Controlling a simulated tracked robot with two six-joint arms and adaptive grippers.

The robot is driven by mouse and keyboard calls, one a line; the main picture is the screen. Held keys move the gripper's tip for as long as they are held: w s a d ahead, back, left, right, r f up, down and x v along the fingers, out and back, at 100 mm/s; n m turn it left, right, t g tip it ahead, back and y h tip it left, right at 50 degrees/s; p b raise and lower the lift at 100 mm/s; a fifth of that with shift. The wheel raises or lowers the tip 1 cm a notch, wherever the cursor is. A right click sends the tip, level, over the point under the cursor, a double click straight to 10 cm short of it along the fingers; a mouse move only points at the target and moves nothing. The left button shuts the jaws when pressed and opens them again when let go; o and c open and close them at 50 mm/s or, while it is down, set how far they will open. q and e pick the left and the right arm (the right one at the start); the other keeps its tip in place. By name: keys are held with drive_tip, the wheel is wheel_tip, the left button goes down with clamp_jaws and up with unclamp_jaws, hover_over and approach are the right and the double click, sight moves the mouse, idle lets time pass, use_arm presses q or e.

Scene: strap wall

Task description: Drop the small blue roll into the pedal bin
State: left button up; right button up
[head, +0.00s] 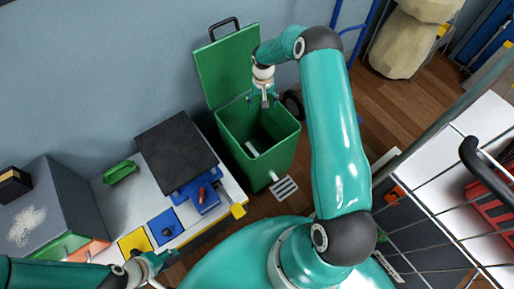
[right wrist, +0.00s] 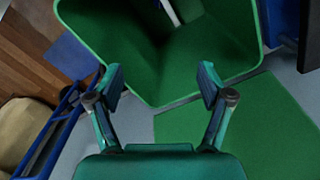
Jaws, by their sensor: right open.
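The green pedal bin (head: 268,158) stands against the wall with its lid (head: 225,62) raised; its open mouth also shows in the right wrist view (right wrist: 205,55). A pale strip (head: 252,149) shows inside it. My right gripper (head: 263,99) is over the bin's mouth, near the raised lid. In the right wrist view its fingers (right wrist: 161,80) are spread with nothing between them. My left gripper (head: 160,264) is low at the left, by the bench's front edge; its jaw opening is too small to make out. I cannot make out the small blue roll in either view.
The bench left of the bin holds a dark plate (head: 176,152), a blue device with a red part (head: 199,196), a green handle-like piece (head: 120,172) and a grey box (head: 55,205). A wire grid and a white-topped surface are at right. A blue trolley frame stands behind.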

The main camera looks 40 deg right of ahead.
drive_tip(key=shift+r, duration=1.25)
